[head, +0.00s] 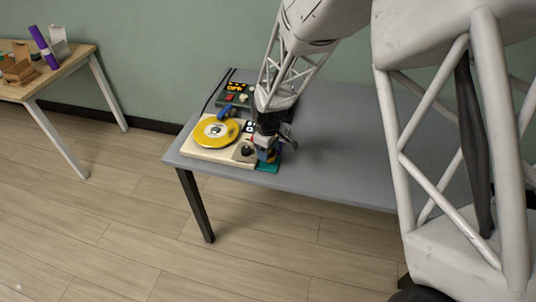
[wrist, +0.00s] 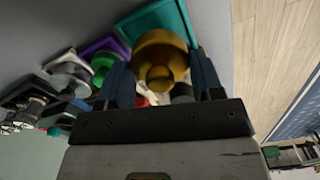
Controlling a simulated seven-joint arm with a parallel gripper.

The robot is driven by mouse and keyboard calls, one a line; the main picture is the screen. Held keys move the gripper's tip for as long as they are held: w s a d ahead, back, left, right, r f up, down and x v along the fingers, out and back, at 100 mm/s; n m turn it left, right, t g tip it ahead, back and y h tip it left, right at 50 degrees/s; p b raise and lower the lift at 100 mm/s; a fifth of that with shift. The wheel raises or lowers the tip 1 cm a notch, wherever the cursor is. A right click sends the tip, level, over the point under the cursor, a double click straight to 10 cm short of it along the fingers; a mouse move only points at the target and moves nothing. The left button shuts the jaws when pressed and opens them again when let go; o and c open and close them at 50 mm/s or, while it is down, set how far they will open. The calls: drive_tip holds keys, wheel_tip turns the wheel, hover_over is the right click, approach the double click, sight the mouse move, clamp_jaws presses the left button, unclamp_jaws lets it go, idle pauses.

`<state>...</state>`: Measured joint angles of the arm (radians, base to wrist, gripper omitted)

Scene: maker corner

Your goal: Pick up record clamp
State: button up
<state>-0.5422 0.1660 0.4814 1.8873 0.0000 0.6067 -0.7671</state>
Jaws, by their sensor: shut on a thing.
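The record clamp, as I take it, is a round brass-coloured piece (wrist: 160,48) in the wrist view. It sits between the two dark blue fingers of my gripper (wrist: 163,78), which is shut on it. In the head view my gripper (head: 268,150) points down at the front right corner of the turntable, above a teal base (head: 269,167). The clamp cannot be made out clearly there. In the wrist view the teal base (wrist: 178,12) shows behind the clamp; I cannot tell whether they touch.
A cream turntable (head: 203,155) with a yellow record (head: 209,134) stands left of my gripper on the grey table (head: 335,160). A dark green device (head: 233,97) stands behind it. The table's right side is clear. A wooden table (head: 72,62) with boxes stands far left.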

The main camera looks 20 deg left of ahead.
sight(216, 129)
drive_tip(key=s+d+r, duration=0.1)
drive_tip(key=s+d, duration=0.7)
drive_tip(key=s, duration=0.5)
drive_tip(key=shift+s+r, duration=0.4)
idle(0.3)
drive_tip(key=w+a+n, duration=0.2)
drive_tip(key=w+a, duration=0.1)
drive_tip(key=a, duration=0.1)
drive_tip(key=w+a+r+n, duration=0.1)
drive_tip(key=w+a+n, duration=0.1)
drive_tip(key=w+a, duration=0.2)
drive_tip(key=w+a+r+n, duration=0.1)
drive_tip(key=w+a+n, duration=0.1)
drive_tip(key=w+a, duration=0.2)
drive_tip(key=shift+a+r, duration=0.15)
drive_tip(key=shift+a, duration=0.4)
drive_tip(key=w+a+n, duration=0.2)
drive_tip(key=w+a, duration=0.1)
drive_tip(key=a, duration=0.2)
drive_tip(key=w+a+r+n, duration=0.1)
drive_tip(key=w+a+n, duration=0.2)
drive_tip(key=a, duration=0.3)
drive_tip(key=w+a+r+n, duration=0.1)
drive_tip(key=w+a+n, duration=0.2)
drive_tip(key=a, duration=0.3)
drive_tip(key=shift+w+r, duration=0.2)
drive_tip(key=shift+w, duration=0.05)
drive_tip(key=shift+f, duration=0.1)
drive_tip(key=shift+f, duration=1.75)
drive_tip(key=shift+f, duration=0.5)
